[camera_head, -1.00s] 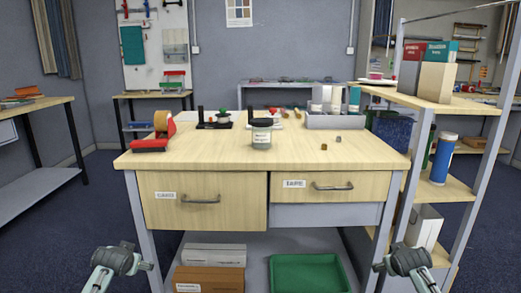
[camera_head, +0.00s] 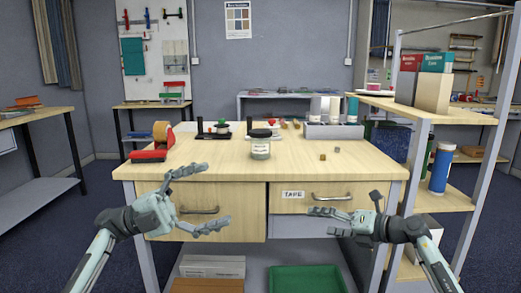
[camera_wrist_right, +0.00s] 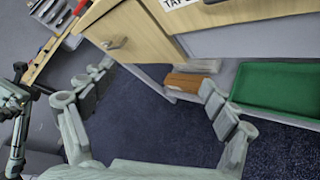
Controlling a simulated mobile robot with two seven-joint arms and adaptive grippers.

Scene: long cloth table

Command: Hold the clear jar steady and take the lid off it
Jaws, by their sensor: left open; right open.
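The clear jar (camera_head: 260,151) stands upright near the front middle of the wooden table (camera_head: 215,168), with a label on its side. Its dark lid (camera_head: 260,133) sits on top. My left gripper (camera_head: 217,197) is open and empty, in front of the table's left drawer, below and left of the jar. My right gripper (camera_head: 318,220) is open and empty, in front of the right drawer, below and right of the jar. The right wrist view shows its open fingers (camera_wrist_right: 155,95) with nothing between them. Neither gripper touches the jar.
A red tape dispenser (camera_head: 153,145) stands at the table's left. A grey bin with bottles (camera_head: 333,131) stands at the back right. A shelf unit (camera_head: 425,105) stands close on the right. The tabletop around the jar is mostly clear.

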